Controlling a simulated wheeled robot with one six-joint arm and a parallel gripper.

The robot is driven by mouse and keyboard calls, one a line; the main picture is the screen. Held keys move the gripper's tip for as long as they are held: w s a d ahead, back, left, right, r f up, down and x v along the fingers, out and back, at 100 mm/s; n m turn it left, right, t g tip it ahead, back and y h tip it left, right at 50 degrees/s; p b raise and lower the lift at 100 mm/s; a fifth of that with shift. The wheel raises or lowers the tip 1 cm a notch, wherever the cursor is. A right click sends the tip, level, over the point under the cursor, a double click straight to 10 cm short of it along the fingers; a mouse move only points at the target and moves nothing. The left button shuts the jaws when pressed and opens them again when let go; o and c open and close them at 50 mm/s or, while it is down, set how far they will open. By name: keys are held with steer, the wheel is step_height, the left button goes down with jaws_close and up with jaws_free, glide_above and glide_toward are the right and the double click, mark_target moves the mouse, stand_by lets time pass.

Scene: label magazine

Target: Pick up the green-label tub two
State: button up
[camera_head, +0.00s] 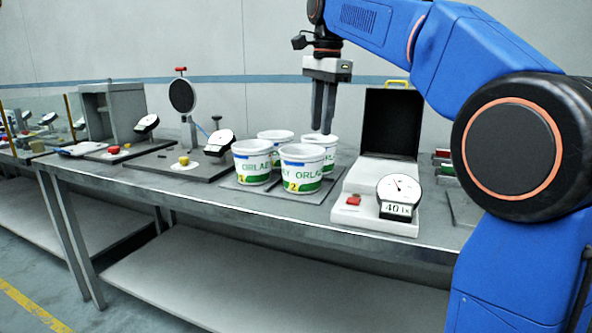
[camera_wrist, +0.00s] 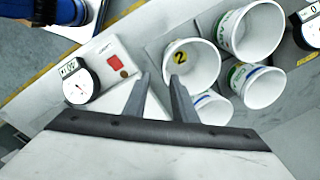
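The green-label tub two (camera_head: 302,170) is a white, open tub with green lettering, a green lower band and a yellow patch marked 2. It stands upright at the front of a cluster of similar tubs on the bench. In the wrist view, tub two (camera_wrist: 198,58) shows from above, with its yellow 2 visible. My gripper (camera_head: 322,130) points down above the cluster, over the back right tub in the picture. In the wrist view, my gripper (camera_wrist: 160,77) has its fingers apart with nothing between them. The right fingertip overlaps the side of tub two; contact cannot be told.
Tub one (camera_head: 252,165) stands left of tub two, and other tubs (camera_head: 275,137) (camera_head: 322,145) stand behind, close together. A white scale (camera_head: 365,212) with a red button and dial is to the right, before a black upright panel (camera_head: 392,122). Gauges (camera_head: 219,142) stand left.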

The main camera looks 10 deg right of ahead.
glide_above(312, 192)
steer(key=s, duration=0.1)
steer(key=f, duration=1.1)
steer(key=shift+d+f, duration=0.3)
steer(key=shift+f, duration=0.1)
steer(key=shift+w+a+f, duration=0.1)
steer(key=shift+w+f, duration=0.05)
steer(key=shift+f, duration=0.75)
steer(key=shift+w+f, duration=0.2)
steer(key=shift+f, duration=0.65)
steer(key=shift+w+a+f, duration=0.1)
steer(key=shift+w+f, duration=0.05)
steer(key=shift+f, duration=0.75)
jaws_close()
